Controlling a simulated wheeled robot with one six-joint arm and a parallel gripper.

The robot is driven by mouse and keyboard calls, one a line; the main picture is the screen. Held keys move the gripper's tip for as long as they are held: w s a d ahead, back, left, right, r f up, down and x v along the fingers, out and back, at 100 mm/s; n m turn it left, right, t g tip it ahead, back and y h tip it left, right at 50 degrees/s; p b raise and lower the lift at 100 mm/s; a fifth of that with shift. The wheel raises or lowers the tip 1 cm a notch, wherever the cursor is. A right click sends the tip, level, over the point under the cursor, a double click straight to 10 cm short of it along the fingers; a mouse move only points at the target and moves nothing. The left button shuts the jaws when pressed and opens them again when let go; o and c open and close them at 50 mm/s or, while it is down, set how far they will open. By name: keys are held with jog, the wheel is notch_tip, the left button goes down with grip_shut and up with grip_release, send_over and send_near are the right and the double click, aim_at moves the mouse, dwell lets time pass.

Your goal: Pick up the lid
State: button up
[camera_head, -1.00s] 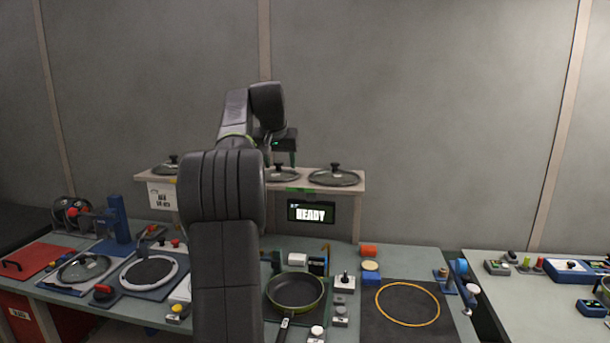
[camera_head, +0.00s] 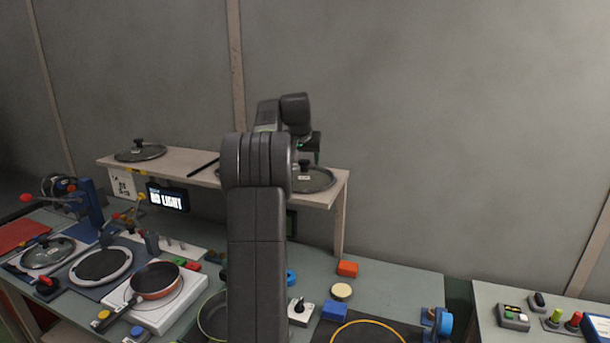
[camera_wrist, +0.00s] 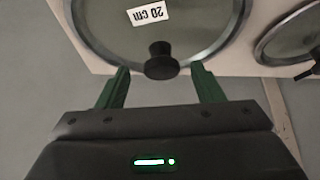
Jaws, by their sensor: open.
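In the wrist view a glass lid (camera_wrist: 190,25) with a grey rim, a "20 cm" label and a black knob (camera_wrist: 160,58) lies on the pale shelf. My gripper (camera_wrist: 161,72) is open, with one green finger on each side of the knob's near side. I cannot tell whether the fingers touch the lid. In the head view my gripper (camera_head: 305,152) is over the right end of the shelf, at a lid (camera_head: 318,182) partly hidden by my arm. Another lid (camera_wrist: 292,32) is at the right edge of the wrist view.
The wooden shelf (camera_head: 342,185) also bears a lid (camera_head: 140,151) at its left end. Below are an orange-brown pan (camera_head: 155,281) on a white hob, a green pan (camera_head: 211,318) partly hidden by my arm, and a lit sign (camera_head: 168,198).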

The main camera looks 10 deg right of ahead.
jog(key=shift+x, duration=1.05)
jog(key=shift+a, duration=0.1)
grip_shut()
jog(key=shift+r, duration=0.2)
